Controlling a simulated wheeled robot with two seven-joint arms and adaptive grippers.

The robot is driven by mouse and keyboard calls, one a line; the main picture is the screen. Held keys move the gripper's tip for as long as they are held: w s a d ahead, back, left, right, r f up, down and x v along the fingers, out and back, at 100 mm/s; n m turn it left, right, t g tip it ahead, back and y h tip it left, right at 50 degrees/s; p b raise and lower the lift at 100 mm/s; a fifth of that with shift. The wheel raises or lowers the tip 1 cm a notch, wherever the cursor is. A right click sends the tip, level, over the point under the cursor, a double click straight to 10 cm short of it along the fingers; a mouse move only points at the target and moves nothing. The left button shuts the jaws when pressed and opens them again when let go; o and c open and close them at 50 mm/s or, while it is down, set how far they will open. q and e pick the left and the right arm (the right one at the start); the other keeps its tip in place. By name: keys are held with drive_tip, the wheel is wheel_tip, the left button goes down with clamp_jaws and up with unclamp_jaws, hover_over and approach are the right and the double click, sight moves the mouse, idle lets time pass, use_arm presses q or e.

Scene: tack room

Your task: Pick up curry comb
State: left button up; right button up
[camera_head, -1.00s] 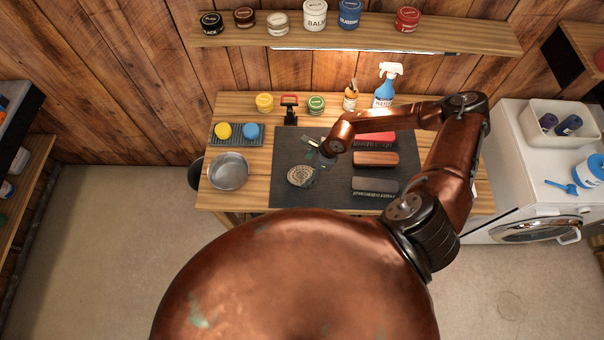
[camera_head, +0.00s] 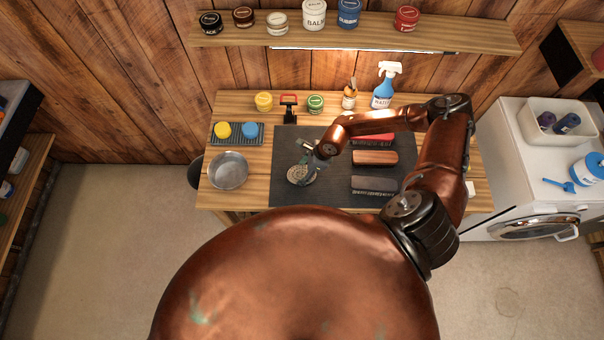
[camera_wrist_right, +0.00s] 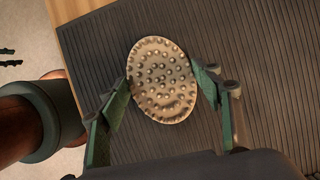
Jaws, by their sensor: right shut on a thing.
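The curry comb is a round tan disc with rows of nubs. In the head view the curry comb (camera_head: 301,175) is at the left part of the dark mat (camera_head: 330,195), partly covered by my right gripper. In the right wrist view the curry comb (camera_wrist_right: 162,80) lies between the two green fingers, its nubbed face toward the camera. My right gripper (camera_head: 306,163) is shut on it, with the fingers at its opposite edges in the right wrist view (camera_wrist_right: 163,92). I cannot tell whether the comb touches the mat. My left gripper is not in view.
Brushes lie on the mat to the right, including a brown one (camera_head: 375,158) and a dark one (camera_head: 374,185). A metal bowl (camera_head: 228,170) and a rack with sponges (camera_head: 237,139) stand left. A spray bottle (camera_head: 384,86) and jars line the back.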

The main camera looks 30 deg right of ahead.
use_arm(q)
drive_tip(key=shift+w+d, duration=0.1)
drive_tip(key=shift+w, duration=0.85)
use_arm(e)
drive_tip(key=c, duration=0.4)
